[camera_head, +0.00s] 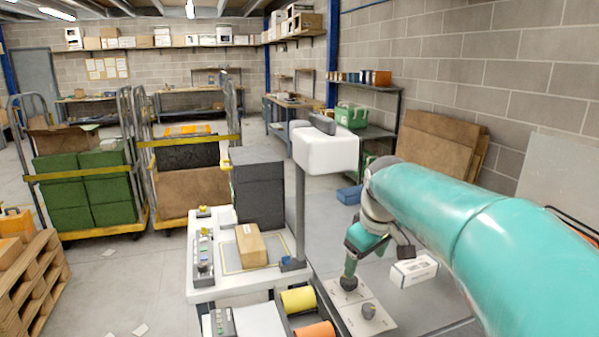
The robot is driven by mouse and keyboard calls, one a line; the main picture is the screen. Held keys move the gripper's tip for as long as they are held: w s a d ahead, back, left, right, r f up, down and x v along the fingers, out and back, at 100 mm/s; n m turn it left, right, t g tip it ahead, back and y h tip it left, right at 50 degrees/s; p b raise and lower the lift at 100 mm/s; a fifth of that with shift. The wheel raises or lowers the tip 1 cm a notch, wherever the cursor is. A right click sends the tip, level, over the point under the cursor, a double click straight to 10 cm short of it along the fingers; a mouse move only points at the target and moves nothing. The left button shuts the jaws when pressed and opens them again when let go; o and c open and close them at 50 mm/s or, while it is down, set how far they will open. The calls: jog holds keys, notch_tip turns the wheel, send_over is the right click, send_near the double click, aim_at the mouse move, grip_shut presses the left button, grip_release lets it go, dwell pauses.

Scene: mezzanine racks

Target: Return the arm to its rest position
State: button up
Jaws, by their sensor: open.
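My teal arm (450,220) reaches in from the right edge toward the middle of the view. Its far part bends downward past a grey joint. My gripper (349,279) is at the low end, small and partly merged with a dark round piece under it, over a pale board (385,322). It is open. The fingertips are too small to see clearly, and I see nothing held. A second dark knob-like piece (369,311) stands on the board, just right of and below my gripper.
A white labelled box (414,271) lies right of my gripper. A white bench (205,285) with a cardboard parcel (250,247) and a post-mounted white unit (325,150) stands left. Yellow and orange rolls (298,300) lie close by. Roll cages (85,185) and a pallet (32,282) stand farther left.

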jog(key=s+d+f+m+t, duration=0.1)
jog(key=s+f+m, duration=0.1)
jog(key=s, duration=1)
jog(key=s+f+m+t, duration=0.1)
jog(key=s+f+m, duration=0.2)
jog(key=s, duration=0.9)
jog(key=shift+s+d+f+m, duration=0.3)
jog(key=shift+s+d+m, duration=0.1)
jog(key=shift+m, duration=0.8)
jog(key=shift+d, duration=0.15)
